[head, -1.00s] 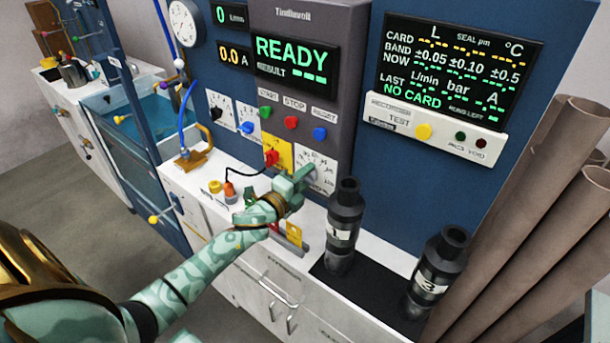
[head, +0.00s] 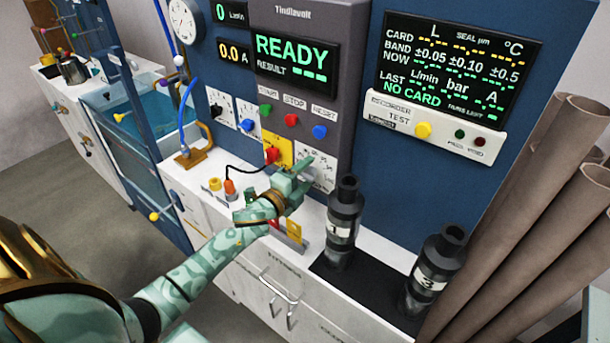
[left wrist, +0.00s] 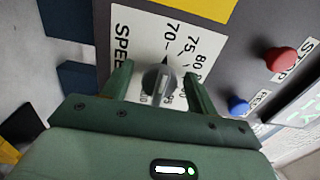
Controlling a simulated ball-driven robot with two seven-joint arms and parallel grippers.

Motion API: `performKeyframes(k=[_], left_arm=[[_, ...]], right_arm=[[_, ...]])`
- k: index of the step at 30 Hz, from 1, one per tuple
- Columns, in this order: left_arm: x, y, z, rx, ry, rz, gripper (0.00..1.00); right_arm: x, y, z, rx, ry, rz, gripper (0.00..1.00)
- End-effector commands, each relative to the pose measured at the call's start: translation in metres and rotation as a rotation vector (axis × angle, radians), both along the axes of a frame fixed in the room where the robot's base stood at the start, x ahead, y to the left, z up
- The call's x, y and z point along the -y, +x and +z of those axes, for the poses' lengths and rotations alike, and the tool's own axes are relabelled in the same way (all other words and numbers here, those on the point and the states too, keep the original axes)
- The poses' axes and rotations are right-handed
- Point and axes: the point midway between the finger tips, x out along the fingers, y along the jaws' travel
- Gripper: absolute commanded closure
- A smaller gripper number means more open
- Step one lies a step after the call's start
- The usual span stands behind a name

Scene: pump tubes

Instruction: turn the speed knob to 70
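The speed knob (left wrist: 160,80) is a round grey knob on a white dial plate marked SPEED (left wrist: 140,35). In the left wrist view its dark pointer tip points up, close to the 70 mark. In the head view the dial plate (head: 319,172) is at the lower right of the grey panel, partly behind my gripper. My left gripper (head: 299,177) is at the dial; in the left wrist view (left wrist: 160,88) its green fingers stand on either side of the knob, apart, with gaps showing. Contact with the knob cannot be told. My right gripper is not in view.
A red knob (head: 271,155) on a yellow plate is left of the dial. START, STOP (head: 291,120) and RESET (head: 319,131) buttons are above. Black cylinder 1 (head: 343,225) stands close right, cylinder 3 (head: 434,270) farther right. The display reads READY.

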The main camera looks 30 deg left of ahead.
Motion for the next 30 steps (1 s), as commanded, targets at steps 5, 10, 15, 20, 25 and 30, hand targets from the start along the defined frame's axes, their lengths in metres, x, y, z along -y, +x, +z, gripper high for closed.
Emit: performKeyframes(k=[5,10,15,20,25,30], left_arm=[[0.000,0.000,0.000,0.000,0.001,-0.001,0.41],[-0.001,-0.015,0.000,-0.001,0.001,-0.001,0.41],[-0.004,-0.056,-0.001,-0.003,0.000,-0.001,0.41],[-0.007,-0.101,-0.002,-0.003,-0.001,0.000,0.41],[-0.010,-0.138,-0.001,-0.002,-0.001,0.000,0.41],[-0.013,-0.158,-0.001,-0.002,0.001,0.000,0.41]], right_arm=[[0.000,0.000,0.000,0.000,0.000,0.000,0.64],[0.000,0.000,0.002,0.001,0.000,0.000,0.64],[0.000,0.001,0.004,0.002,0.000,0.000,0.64],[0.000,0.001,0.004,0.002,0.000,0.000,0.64],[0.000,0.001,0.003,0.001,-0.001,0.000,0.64],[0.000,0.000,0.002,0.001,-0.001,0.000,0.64]])
